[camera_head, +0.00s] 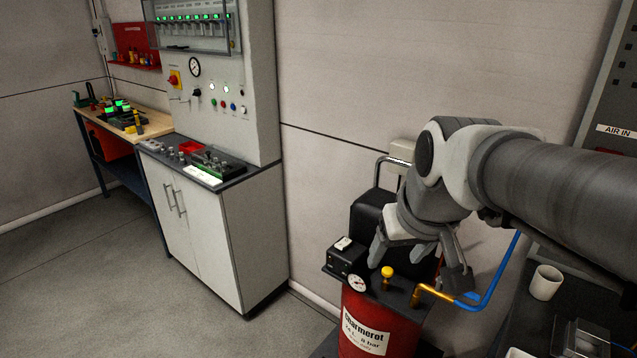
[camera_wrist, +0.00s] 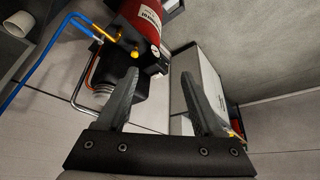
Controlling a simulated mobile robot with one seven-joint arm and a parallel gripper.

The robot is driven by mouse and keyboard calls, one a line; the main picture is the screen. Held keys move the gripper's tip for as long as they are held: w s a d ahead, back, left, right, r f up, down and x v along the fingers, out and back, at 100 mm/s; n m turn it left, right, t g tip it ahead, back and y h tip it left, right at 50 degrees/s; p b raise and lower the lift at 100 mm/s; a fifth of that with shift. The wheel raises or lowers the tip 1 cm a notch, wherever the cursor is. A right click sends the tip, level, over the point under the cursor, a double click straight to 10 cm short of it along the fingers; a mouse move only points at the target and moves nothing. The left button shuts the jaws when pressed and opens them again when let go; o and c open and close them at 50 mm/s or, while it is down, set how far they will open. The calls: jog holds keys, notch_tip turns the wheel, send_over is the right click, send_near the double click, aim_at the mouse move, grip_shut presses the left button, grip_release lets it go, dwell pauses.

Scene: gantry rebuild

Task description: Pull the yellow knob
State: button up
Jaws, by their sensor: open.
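The yellow knob (camera_head: 388,271) stands on a short stem on top of the red compressor tank (camera_head: 362,325). In the wrist view the knob (camera_wrist: 134,54) shows just beyond the tip of the left-hand finger. My gripper (camera_head: 418,277) is open and empty, pointing down above the compressor, with its fingers on either side of the knob's picture position. In the wrist view my gripper's fingers (camera_wrist: 158,74) are spread, with nothing between them. I see no contact with the knob.
Beside the knob are a pressure gauge (camera_head: 357,283), a black switch box (camera_head: 346,257), and a brass fitting (camera_head: 434,292) with a blue hose (camera_head: 497,285). A white mug (camera_head: 545,282) stands at right. A white cabinet (camera_head: 212,235) stands at left; the floor before it is clear.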

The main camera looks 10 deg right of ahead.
jog(key=w+d+f+b, duration=0.2)
jog(key=w+d+f, duration=0.25)
jog(key=w, duration=0.45)
jog(key=b, duration=0.3)
send_near(388, 271)
jog(key=shift+g, duration=0.3)
jog(key=x, duration=0.8)
jog(key=shift+w+f, duration=0.15)
jog(key=shift+w, duration=0.35)
grip_shut()
